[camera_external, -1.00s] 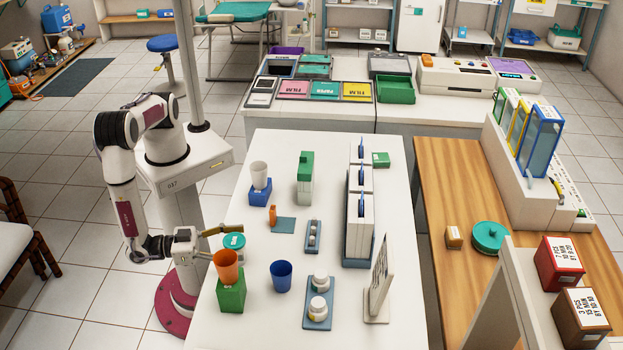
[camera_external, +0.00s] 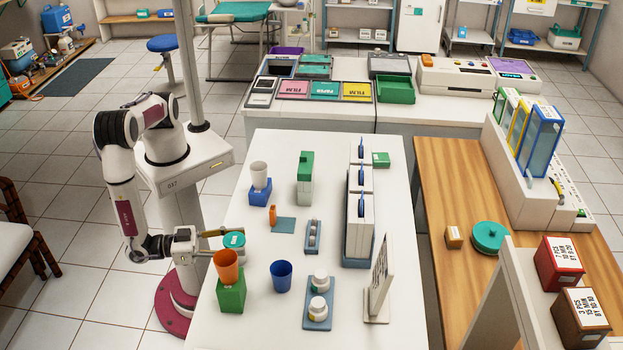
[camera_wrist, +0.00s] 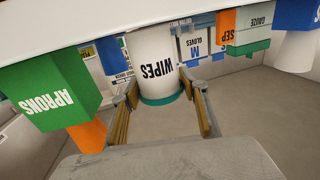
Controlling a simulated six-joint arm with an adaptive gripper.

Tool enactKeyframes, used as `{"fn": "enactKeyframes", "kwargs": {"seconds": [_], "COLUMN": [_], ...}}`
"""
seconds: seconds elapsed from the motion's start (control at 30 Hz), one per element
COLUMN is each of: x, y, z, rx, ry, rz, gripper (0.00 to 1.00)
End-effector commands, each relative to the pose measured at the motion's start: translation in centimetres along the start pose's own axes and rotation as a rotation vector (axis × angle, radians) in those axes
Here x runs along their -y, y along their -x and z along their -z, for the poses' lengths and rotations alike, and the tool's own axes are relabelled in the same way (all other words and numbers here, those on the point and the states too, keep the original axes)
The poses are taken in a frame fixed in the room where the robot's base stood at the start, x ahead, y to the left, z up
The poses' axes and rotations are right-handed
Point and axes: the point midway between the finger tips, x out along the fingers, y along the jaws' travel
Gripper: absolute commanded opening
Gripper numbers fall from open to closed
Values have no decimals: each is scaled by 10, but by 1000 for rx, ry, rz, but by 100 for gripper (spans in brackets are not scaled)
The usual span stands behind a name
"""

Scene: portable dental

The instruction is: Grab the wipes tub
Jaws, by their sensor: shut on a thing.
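The wipes tub (camera_external: 234,240), a white tub with a teal lid, stands near the left edge of the white table, behind the orange cup. In the wrist view the tub (camera_wrist: 155,55) appears upside down, with "WIPES" on its side. My gripper (camera_external: 224,241) reaches in from the left with its fingers level. In the wrist view its two tan-padded fingers (camera_wrist: 163,92) lie on either side of the tub, near the teal lid, shut on it. The tub's lower part is mostly hidden behind the orange cup in the external view.
The orange cup (camera_external: 227,267) on the green aprons box (camera_external: 231,290) stands close in front of my gripper. A blue cup (camera_external: 281,275) is to the right. A white cup (camera_external: 259,174) on a blue box stands farther back. Bare table lies right of the tub.

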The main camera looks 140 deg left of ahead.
Motion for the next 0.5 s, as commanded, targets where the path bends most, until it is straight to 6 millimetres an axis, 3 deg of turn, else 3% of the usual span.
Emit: {"fn": "enactKeyframes", "kwargs": {"seconds": [0.27,0.5], "x": [0,0], "y": [0,0], "z": [18,45], "rx": [-1,-1], "ry": [2,2], "rz": [0,0], "gripper": [20,20]}}
